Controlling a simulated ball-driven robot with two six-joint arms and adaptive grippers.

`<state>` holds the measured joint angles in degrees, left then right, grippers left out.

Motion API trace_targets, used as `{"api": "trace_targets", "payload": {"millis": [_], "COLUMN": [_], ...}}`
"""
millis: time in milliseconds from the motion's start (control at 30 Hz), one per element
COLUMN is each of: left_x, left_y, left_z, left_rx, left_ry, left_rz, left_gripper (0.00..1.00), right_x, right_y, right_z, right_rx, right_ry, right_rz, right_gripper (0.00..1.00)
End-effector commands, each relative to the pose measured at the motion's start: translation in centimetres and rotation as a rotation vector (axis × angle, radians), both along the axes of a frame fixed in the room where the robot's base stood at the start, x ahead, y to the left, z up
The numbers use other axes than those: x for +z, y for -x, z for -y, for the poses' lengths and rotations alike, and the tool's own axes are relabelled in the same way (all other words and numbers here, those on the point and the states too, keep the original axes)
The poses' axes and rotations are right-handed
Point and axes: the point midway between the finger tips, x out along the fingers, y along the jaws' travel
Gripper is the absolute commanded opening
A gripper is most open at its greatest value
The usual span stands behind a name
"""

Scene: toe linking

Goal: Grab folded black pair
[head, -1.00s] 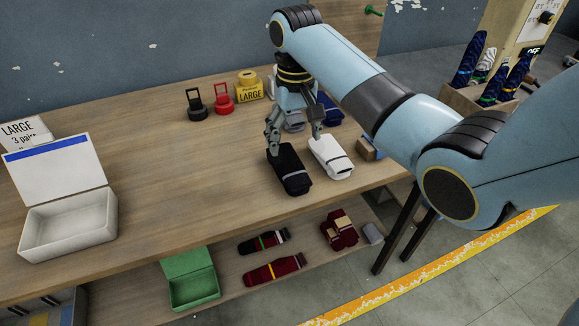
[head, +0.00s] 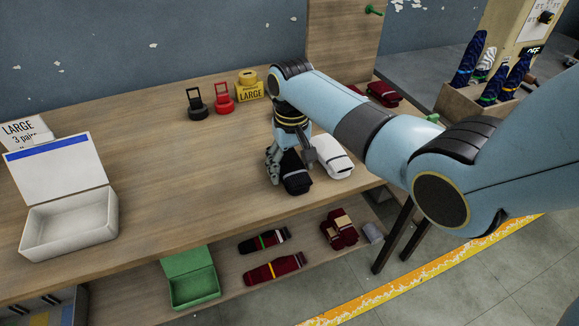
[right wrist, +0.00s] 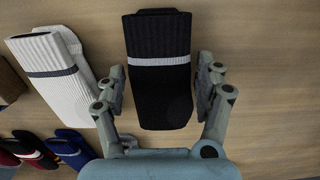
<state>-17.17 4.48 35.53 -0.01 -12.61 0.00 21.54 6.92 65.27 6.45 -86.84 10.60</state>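The folded black pair (head: 295,177) lies on the wooden table, partly hidden by my right gripper in the head view. In the right wrist view the black pair (right wrist: 159,70), with a grey-white band, lies between the two fingers. My right gripper (head: 290,170) is low over it, open, one finger on each side. My left gripper is not in view.
A folded white pair (head: 333,157) lies close beside the black one; it also shows in the right wrist view (right wrist: 62,75). An open white box (head: 70,225) stands at the left. A green box (head: 192,283) and dark red socks sit on the lower shelf. The middle of the table is clear.

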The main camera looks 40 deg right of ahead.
Motion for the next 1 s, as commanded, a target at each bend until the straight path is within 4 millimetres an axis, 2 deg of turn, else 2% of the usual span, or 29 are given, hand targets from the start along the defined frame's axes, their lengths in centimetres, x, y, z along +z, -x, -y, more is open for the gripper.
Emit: {"api": "trace_targets", "payload": {"millis": [33, 367, 733, 867, 967, 1000], "left_x": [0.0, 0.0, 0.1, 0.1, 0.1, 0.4], "left_y": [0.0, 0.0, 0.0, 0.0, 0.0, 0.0], "left_z": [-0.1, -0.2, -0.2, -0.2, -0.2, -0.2], "left_rx": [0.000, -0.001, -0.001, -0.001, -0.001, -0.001], "left_ry": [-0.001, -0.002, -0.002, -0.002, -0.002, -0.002], "left_rz": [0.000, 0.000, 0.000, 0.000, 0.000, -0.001], "left_gripper": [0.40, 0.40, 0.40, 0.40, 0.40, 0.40], "right_x": [0.0, 0.0, 0.7, 2.3, 4.5, 4.7], "right_y": [0.0, 0.0, -0.1, -0.1, 0.0, 1.1], "right_z": [0.0, 0.0, 0.0, 0.0, 0.0, -0.4], "right_rx": [0.000, 0.000, 0.000, 0.000, 0.000, 0.001], "right_ry": [0.000, 0.000, 0.001, 0.001, 0.001, 0.000], "right_rz": [0.000, 0.000, 0.003, 0.003, 0.005, 0.000], "right_gripper": [0.61, 0.17, 0.16, 0.16, 0.16, 0.16]}}
